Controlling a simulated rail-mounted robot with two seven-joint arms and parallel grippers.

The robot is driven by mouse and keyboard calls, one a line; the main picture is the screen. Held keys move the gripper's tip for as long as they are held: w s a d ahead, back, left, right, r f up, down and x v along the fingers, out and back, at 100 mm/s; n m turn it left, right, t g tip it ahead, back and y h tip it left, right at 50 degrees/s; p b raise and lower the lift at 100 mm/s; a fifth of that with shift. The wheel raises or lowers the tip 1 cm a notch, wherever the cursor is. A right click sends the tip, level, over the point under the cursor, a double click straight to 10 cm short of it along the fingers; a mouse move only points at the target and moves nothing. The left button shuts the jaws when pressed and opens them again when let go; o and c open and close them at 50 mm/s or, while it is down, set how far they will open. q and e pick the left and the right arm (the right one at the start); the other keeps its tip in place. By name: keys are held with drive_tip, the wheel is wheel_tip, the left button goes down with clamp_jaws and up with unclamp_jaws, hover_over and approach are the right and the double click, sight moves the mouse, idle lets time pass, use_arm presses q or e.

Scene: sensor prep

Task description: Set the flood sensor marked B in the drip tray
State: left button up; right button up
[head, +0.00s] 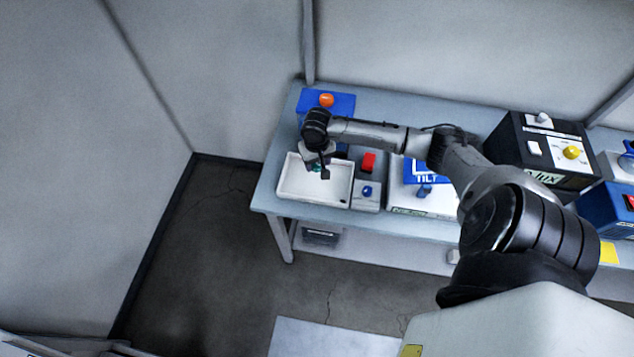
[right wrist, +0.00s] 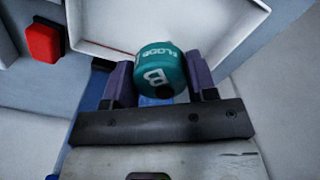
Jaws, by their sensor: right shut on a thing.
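The flood sensor marked B (right wrist: 160,68) is a teal round puck with white lettering, seen in the right wrist view between the purple-grey fingers. My right gripper (right wrist: 160,85) is shut on it; in the head view the gripper (head: 320,168) hangs over the drip tray, with a bit of teal showing. The drip tray (head: 312,192) is a white, shallow, rectangular tray at the left end of the bench. Its white floor and rim (right wrist: 105,50) show behind the sensor in the right wrist view. I cannot tell the exact gap between sensor and tray floor. My left gripper is not in view.
Right of the tray stands a grey box with a red switch (head: 368,162) and a blue knob (head: 367,191). A blue box with an orange button (head: 326,100) is behind the tray. A TILT station (head: 427,198) and a black lux box (head: 540,150) stand further right.

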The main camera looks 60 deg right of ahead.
sight(317, 181)
drive_tip(key=shift+f+b, duration=0.35)
drive_tip(key=shift+f, duration=4.1)
drive_tip(key=shift+f, duration=0.1)
drive_tip(key=o, duration=0.9)
drive_tip(key=shift+o, duration=0.2)
